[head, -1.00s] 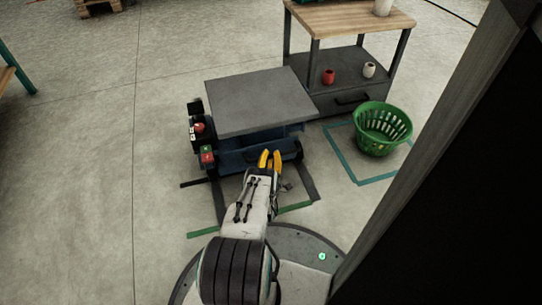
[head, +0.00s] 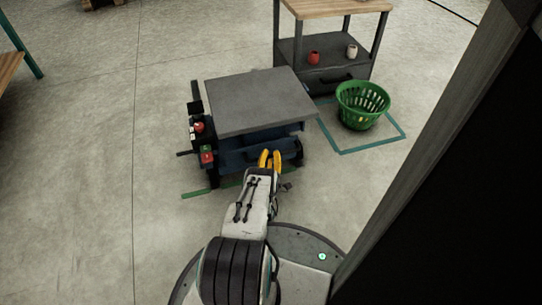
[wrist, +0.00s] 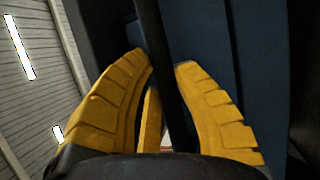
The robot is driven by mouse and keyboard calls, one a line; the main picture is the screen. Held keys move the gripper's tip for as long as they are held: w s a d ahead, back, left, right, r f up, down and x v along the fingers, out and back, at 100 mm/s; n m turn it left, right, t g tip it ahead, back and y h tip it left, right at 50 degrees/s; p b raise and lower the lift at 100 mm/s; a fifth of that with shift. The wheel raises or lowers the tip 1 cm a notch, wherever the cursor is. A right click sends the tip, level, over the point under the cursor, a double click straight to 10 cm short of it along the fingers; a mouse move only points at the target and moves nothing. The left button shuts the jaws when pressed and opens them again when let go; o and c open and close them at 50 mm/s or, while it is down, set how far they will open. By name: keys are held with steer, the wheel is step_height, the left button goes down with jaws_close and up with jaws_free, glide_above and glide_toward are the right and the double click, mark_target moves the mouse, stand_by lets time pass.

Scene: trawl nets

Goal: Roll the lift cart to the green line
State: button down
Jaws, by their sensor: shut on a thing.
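The lift cart (head: 262,102) has a grey flat top, a blue body and a control box with red buttons on its left side. My gripper (head: 270,158), with yellow fingers, is at the cart's near side. In the wrist view my gripper (wrist: 165,95) is shut around a dark bar (wrist: 165,60) in front of the blue body (wrist: 205,45). The green line (head: 198,193) lies on the floor at the cart's near edge. The cart's near left foot is at or over it, and my arm hides part of the line.
A green basket (head: 362,106) stands in a teal floor outline (head: 372,147) at the right. A wood-topped shelf unit (head: 325,68) with a red and a white cup stands behind. A dark post (head: 400,190) blocks the right side. Floor at the left is clear.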

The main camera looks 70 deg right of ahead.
steer(key=c, duration=1)
jaws_free()
steer(key=shift+s+a, duration=0.1)
steer(key=shift+a, duration=0.05)
steer(key=shift+o, duration=0.2)
